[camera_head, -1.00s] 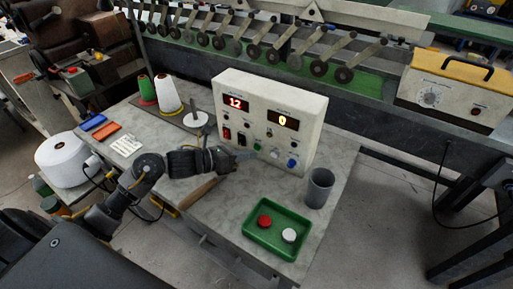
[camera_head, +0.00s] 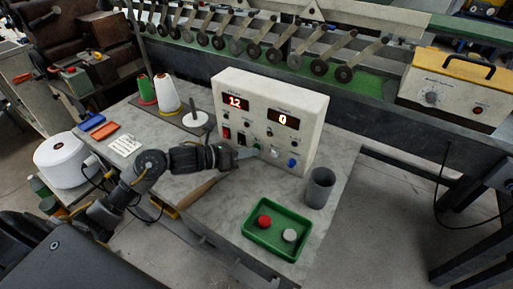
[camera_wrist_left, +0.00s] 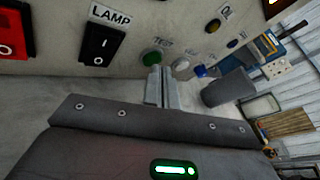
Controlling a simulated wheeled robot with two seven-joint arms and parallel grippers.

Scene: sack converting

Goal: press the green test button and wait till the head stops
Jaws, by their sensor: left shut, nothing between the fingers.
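The white control box (camera_head: 262,91) stands on the grey table, with a red display reading 12 and a second display reading 0. The green test button (camera_wrist_left: 152,57) is on its front face, in the left wrist view under the label TEST. My left gripper (camera_head: 254,153) is shut and empty. Its fingertips (camera_wrist_left: 160,70) are at the lower right edge of the green button; I cannot tell whether they touch it. In the head view the button is small beside the fingertips. My right gripper is not in view.
Right of the green button are a white knob (camera_wrist_left: 181,64) and a blue knob (camera_wrist_left: 200,71). A grey cup (camera_head: 320,187) stands right of the box. A green tray (camera_head: 250,240) with a red and a white piece lies in front. Thread cones (camera_head: 167,94) stand left.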

